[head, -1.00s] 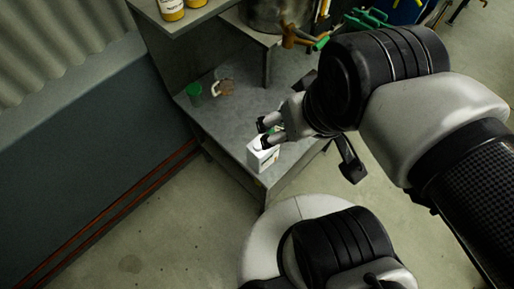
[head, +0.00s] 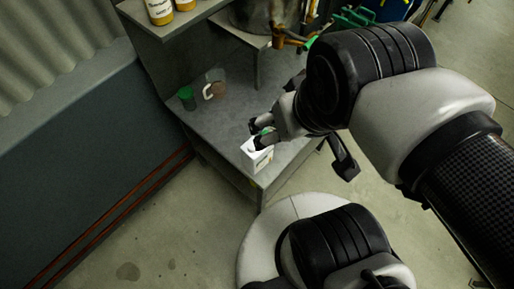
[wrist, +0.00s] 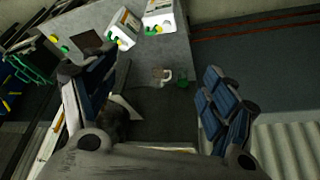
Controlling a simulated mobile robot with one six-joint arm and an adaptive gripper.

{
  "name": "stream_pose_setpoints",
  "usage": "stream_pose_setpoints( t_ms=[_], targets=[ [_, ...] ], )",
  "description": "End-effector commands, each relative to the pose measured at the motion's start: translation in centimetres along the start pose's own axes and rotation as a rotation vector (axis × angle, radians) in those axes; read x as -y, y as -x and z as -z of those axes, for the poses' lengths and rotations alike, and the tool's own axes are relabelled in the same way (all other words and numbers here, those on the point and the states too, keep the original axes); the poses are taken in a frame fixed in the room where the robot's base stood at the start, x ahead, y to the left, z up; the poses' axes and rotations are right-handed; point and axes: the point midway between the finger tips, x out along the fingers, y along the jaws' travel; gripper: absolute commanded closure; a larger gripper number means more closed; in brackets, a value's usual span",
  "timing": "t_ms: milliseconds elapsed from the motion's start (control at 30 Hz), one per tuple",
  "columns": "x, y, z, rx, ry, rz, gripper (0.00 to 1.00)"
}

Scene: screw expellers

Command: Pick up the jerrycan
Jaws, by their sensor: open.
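A white jerrycan (head: 256,158) stands near the front edge of the grey bench in the head view, partly hidden by my gripper. Two white containers with green caps show beyond the fingers at the top, a left one (wrist: 125,22) and a right one (wrist: 162,12). I cannot tell which of them matches the head view.
On the bench (head: 215,122) stand a green cup (head: 186,98) and a pale mug (head: 210,90). A shelf with yellow-labelled containers (head: 159,11) and a metal vessel rise at the back. A dark wall (head: 70,170) lies left. Floor is clear in front.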

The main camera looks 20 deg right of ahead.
Motion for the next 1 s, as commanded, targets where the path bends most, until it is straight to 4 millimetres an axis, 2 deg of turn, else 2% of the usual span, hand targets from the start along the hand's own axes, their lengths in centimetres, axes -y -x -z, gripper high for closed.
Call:
stream_pose_setpoints(
  t_ms=[100, 267, 367, 467, 567, 700, 833, 1000],
  targets=[
    [0.0, 0.0, 0.0, 0.000, 0.000, 0.000, 0.22],
    [0.0, -0.2, 0.6, 0.015, 0.013, 0.000, 0.11],
    [0.0, -1.0, 2.0, 0.048, 0.046, 0.002, 0.05],
    [0.0, -2.6, 4.0, 0.098, 0.097, 0.006, 0.00],
    [0.1, -4.9, 6.2, 0.149, 0.158, 0.013, 0.00],
    [0.1, -8.9, 8.4, 0.218, 0.243, 0.028, 0.00],
    [0.2, -13.4, 9.6, 0.283, 0.319, 0.047, 0.00],
    [0.2, -19.1, 9.9, 0.354, 0.406, 0.075, 0.00]
  ],
)
